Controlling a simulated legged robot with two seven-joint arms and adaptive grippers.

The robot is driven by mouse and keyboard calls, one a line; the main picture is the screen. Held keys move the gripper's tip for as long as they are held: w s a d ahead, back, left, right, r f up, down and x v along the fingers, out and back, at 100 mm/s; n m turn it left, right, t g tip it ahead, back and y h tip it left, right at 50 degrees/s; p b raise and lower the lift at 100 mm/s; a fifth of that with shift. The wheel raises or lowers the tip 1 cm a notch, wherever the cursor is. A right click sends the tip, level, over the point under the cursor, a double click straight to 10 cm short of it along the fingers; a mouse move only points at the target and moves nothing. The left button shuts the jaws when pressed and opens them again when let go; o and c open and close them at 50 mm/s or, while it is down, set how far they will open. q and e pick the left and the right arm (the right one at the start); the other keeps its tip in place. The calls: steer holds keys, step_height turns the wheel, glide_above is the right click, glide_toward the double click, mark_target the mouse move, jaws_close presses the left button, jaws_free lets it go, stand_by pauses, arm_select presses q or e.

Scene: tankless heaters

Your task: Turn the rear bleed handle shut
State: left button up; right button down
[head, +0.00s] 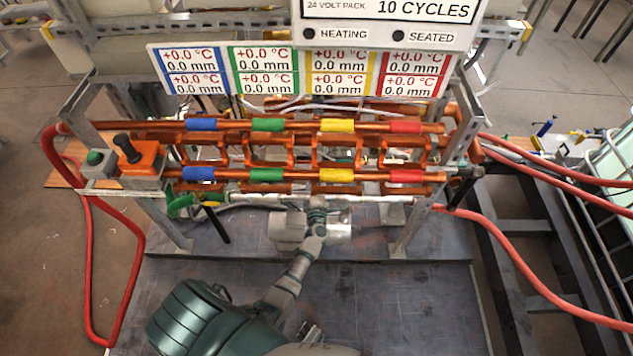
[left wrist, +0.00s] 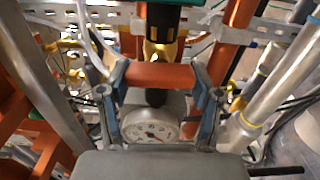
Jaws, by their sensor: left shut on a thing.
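In the left wrist view my left gripper (left wrist: 157,82) has its two blue-grey fingers on either end of an orange-red bar (left wrist: 158,75). The bar lies crosswise in front of a black stem with a yellow collar (left wrist: 160,45); it appears to be the bleed handle, though I cannot tell for sure. A round dial gauge (left wrist: 150,131) sits just below the bar. In the head view my left arm reaches up from the bottom to the rack, with its wrist (head: 316,205) at the lower front pipe; the fingers and the held bar are hidden there. My right gripper is not in view.
Copper pipes with blue, green, yellow and red bands (head: 268,175) run across the rack. A green handle (head: 182,207) and a black lever are at its lower left. Red hoses (head: 540,280) loop at both sides. A display panel (head: 385,12) hangs above.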

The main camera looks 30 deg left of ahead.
arm_select(q)
steer(key=shift+d+f, duration=0.35)
steer(key=o, duration=1.2)
steer(key=shift+c, duration=0.2)
steer(key=shift+r, duration=0.1)
steer(key=shift+r, duration=0.1)
steer(key=v, duration=1.2)
steer(key=shift+a, duration=0.1)
